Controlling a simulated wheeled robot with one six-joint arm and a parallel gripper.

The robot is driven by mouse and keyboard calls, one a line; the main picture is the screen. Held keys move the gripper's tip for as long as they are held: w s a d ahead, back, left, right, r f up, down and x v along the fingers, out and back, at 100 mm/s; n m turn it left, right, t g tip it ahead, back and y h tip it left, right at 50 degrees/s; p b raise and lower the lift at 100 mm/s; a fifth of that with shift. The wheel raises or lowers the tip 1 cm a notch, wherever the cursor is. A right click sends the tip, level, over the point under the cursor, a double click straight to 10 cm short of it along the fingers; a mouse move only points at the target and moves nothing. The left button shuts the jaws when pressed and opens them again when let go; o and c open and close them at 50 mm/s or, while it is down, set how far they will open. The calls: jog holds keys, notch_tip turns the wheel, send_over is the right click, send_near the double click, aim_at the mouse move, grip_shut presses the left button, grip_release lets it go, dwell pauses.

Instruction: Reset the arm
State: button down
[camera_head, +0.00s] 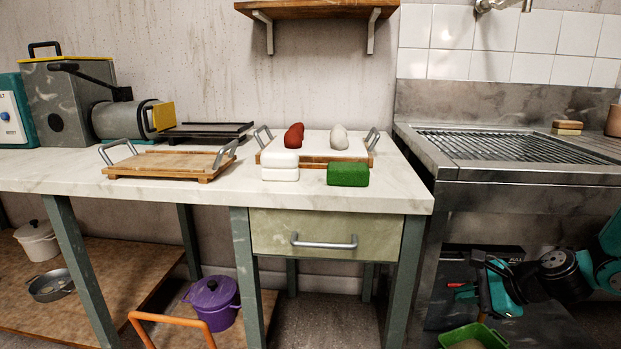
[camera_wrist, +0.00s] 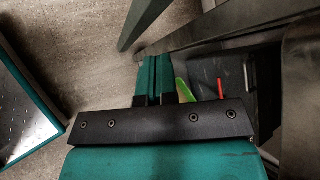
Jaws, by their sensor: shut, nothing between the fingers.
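My gripper shows in the wrist view (camera_wrist: 157,68) with its two teal fingers side by side and closed together, nothing between them. It points over the floor (camera_wrist: 80,40), beside a dark metal leg. In the head view my teal and black arm (camera_head: 560,270) is at the lower right, low in front of the sink unit and below counter height. The gripper is well apart from the things on the counter.
A green bin (camera_head: 500,341) stands below my arm. A purple pot (camera_head: 212,303) sits below the counter.

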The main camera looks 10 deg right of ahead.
jog(key=s+a+r+n+g, duration=0.3)
jog(key=a+r+n, duration=0.4)
jog(key=a+n, duration=0.3)
jog(key=s+a+r+n+g+h, duration=0.1)
jog(key=s+a+r+n, duration=0.25)
jog(key=s+n, duration=0.3)
jog(key=s+a+r+n+g, duration=0.2)
jog(key=s+a+r+n, duration=0.1)
jog(key=s+a+n, duration=0.3)
jog(key=s+a+r+n+g+h, duration=0.1)
jog(key=s+a+r+n, duration=0.25)
jog(key=s, duration=0.45)
notch_tip(320, 180, up, 33)
jog(key=p, duration=3.2)
jog(key=shift+d+f+n+p, duration=0.2)
jog(key=shift+d+n+p, duration=0.15)
jog(key=shift+d+n, duration=0.05)
